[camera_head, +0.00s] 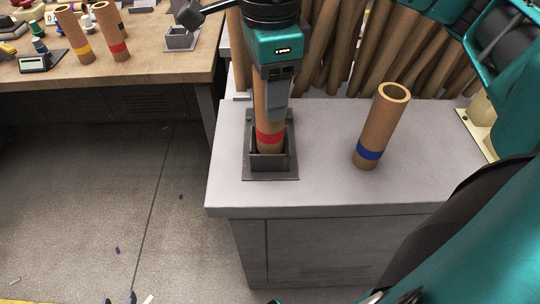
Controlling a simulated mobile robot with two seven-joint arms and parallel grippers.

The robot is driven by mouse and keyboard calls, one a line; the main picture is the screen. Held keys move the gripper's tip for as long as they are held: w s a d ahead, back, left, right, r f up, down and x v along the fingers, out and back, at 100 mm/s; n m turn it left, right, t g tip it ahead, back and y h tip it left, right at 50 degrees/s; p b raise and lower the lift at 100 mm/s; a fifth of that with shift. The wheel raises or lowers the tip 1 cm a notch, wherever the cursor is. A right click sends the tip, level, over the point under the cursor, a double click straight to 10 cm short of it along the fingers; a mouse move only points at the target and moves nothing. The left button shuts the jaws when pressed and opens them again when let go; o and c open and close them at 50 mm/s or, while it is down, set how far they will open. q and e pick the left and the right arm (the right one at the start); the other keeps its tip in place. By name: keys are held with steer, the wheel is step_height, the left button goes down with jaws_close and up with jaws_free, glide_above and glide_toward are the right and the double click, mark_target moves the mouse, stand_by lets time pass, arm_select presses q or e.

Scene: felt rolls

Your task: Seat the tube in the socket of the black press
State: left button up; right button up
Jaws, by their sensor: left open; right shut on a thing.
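A brown cardboard tube with a red band (270,137) stands nearly upright, its lower end between the walls of the dark square socket (270,163) on the grey bench. The front wall hides the tube's foot, so I cannot tell how deep it sits. My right gripper (276,97) is shut on this tube above the band and hides its top. My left gripper (121,299) shows only as dark tips at the bottom edge; it is open and empty, far from the tube. A tube with a blue band (378,130) stands on the bench, right of the socket.
Many long brown rolls (350,45) lean behind the bench (320,190). A wooden table (145,62) at upper left holds two banded tubes, a small grey holder (181,39) and a small display device (34,63). Bare bench lies between socket and blue-banded tube.

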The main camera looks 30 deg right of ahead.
arm_select(q)
steer(key=shift+f+b, duration=1.6)
steer(key=shift+f, duration=0.05)
arm_select(e)
steer(key=shift+f, duration=1.7)
steer(key=o, duration=1.3)
arm_select(q)
steer(key=shift+r, duration=0.1)
arm_select(e)
steer(key=shift+r, duration=0.15)
arm_select(q)
steer(key=shift+h, duration=0.3)
steer(key=r+p, duration=0.1)
steer(key=d+r+p, duration=0.1)
steer(key=r, duration=0.1)
steer(key=w+r+p, duration=0.1)
steer(key=r, duration=0.1)
steer(key=shift+d, duration=0.25)
arm_select(e)
step_height(320, 180, up, 13)
steer(key=shift+f, duration=0.15)
